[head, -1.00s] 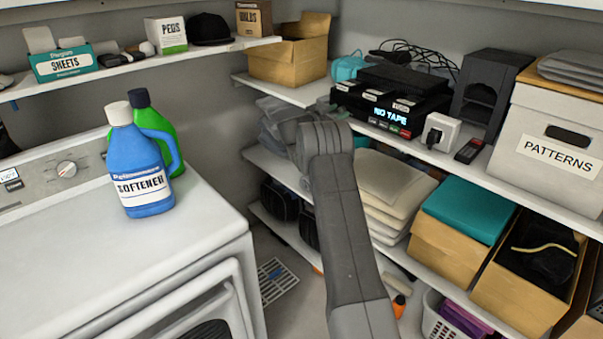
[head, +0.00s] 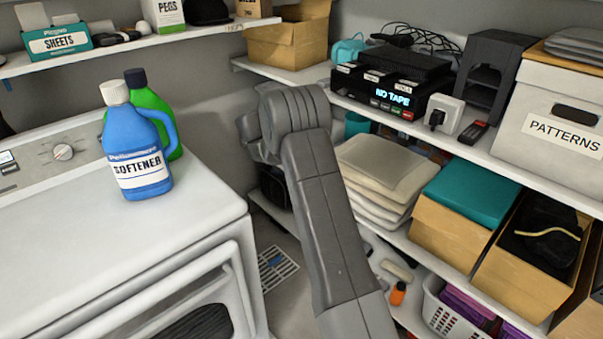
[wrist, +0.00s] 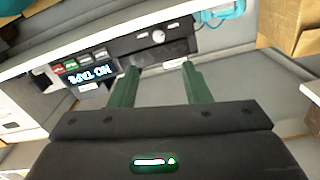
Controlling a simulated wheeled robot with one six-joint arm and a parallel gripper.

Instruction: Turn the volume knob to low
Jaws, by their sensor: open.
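The black tape deck (head: 385,108) sits on the right-hand shelf, its display reading NO TAPE. It shows upside down in the wrist view (wrist: 110,58). A small pale round knob (wrist: 158,36) is on the deck's dark front in the wrist view, with pale labels on both sides. I cannot read any marks around it. My gripper (wrist: 160,68) is open and empty, its two green fingers pointing toward the deck front below the knob in the picture. The fingers appear apart from the knob. In the head view my arm hides the gripper.
A white socket box (head: 441,113) and a small dark remote (head: 473,132) stand right of the deck. A PATTERNS box (head: 535,105) is farther right. A cardboard box (head: 290,40) is to the left. A white washer (head: 110,235) with a softener bottle (head: 133,150) fills the left.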

